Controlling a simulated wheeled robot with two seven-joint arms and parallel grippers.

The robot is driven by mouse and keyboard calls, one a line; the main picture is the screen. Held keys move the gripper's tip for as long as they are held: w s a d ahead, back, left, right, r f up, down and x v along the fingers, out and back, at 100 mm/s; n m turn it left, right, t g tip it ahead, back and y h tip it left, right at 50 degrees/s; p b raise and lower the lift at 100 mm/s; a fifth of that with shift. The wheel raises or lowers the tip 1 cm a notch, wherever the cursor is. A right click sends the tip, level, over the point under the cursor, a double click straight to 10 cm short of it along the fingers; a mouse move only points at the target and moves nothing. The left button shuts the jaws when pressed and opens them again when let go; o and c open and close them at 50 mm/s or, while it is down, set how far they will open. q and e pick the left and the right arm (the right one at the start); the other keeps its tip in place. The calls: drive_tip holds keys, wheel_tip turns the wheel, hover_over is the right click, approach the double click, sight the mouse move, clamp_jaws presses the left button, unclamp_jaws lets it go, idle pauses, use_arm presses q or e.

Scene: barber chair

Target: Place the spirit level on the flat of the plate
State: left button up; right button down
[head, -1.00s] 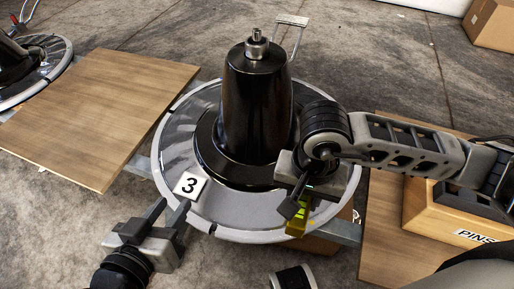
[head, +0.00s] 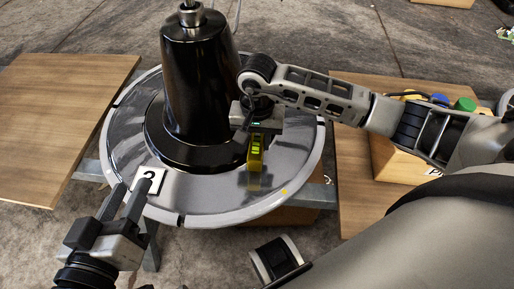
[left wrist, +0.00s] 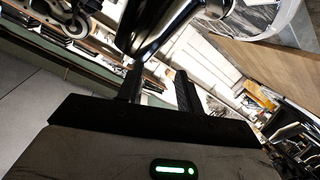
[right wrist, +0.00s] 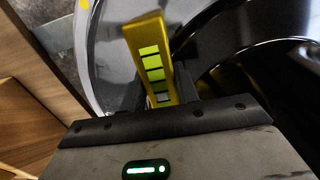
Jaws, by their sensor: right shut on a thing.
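The yellow spirit level (head: 255,153) has bright green vials and hangs from my right gripper (head: 260,128), which is shut on it. It also shows between the fingers in the right wrist view (right wrist: 151,62). The level is over the front-right flat of the round grey plate (head: 215,200). I cannot tell whether it touches the plate. My right fingertips are partly hidden.
A black column (head: 195,80) rises from the plate's middle. A wooden board (head: 60,120) lies left; another (head: 350,190) lies right, with a wooden box (head: 395,160) on it. A black-and-white object (head: 278,260) lies in front. The plate's front flat is clear.

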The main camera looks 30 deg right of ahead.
drive_tip(key=shift+w+f+b, duration=0.15)
drive_tip(key=shift+f+b, duration=0.7)
drive_tip(key=shift+f, duration=0.95)
drive_tip(key=c, duration=1.1)
unclamp_jaws()
drive_tip(key=shift+o, duration=0.2)
